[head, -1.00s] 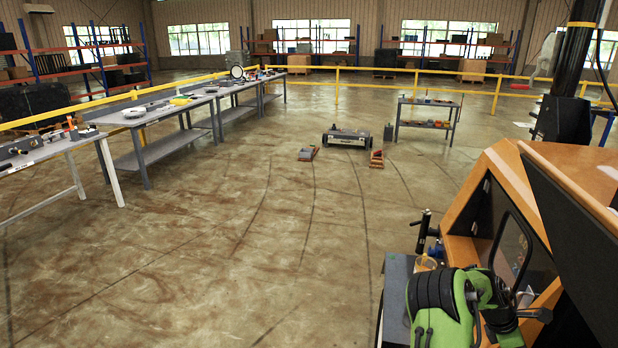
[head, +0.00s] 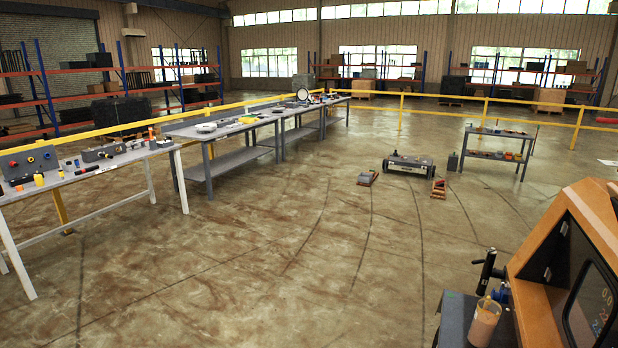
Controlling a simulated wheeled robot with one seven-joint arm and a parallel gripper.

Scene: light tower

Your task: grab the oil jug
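No thing in the head view is clearly an oil jug. A small dark upright container (head: 453,161) stands on the floor beside a low wheeled grey unit (head: 409,163); it is too small to tell what it is. A bottle with tan contents (head: 485,322) stands on a dark grey box-like surface at the lower right, next to an orange machine. My gripper is not in view.
Workbenches with tools and parts (head: 228,130) run along the left, beside a yellow rail (head: 240,104). A small shelf table (head: 497,154) stands at the right. An orange machine with a screen (head: 570,262) fills the lower right. The middle floor is open.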

